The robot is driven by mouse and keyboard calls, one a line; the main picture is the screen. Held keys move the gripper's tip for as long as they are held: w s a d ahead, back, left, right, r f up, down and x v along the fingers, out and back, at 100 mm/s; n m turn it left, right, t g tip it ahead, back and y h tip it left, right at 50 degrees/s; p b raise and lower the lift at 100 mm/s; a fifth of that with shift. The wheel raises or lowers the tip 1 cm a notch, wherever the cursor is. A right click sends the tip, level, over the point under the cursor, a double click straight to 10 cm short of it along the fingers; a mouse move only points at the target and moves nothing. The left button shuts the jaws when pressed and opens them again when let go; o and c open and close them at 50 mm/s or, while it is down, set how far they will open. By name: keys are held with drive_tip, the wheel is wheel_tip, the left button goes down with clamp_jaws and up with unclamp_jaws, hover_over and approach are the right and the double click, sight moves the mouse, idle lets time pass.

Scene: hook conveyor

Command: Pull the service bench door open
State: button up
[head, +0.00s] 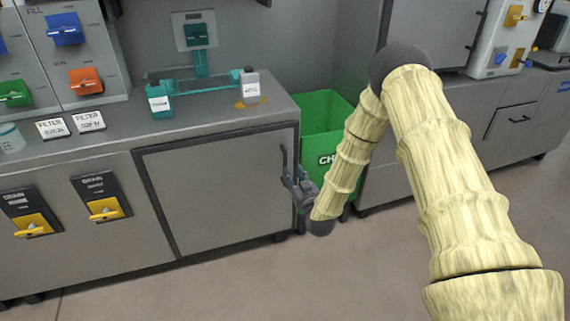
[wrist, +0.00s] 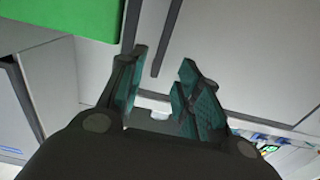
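The service bench door (head: 225,185) is a flat grey panel with a dark frame at the front right of the bench, and it looks shut. Its handle (head: 284,160) is a thin dark upright bar near the door's right edge. My gripper (head: 297,186) is at the handle's lower part, partly hidden by its own wrist. In the wrist view, my gripper (wrist: 163,82) has its teal-padded fingers apart. The dark handle bar (wrist: 167,38) shows in line with the gap between them, its end near the fingertips. I cannot tell whether it touches a finger.
A green bin (head: 322,115) stands right of the bench, close behind my forearm; it also shows in the wrist view (wrist: 60,18). Yellow drain levers (head: 104,208) are left of the door. A teal fixture (head: 205,88) is on the bench top. The floor in front (head: 200,290) is clear.

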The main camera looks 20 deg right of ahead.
sight(286, 160)
drive_tip(key=w, duration=1)
drive_tip(key=shift+a, duration=0.2)
clamp_jaws()
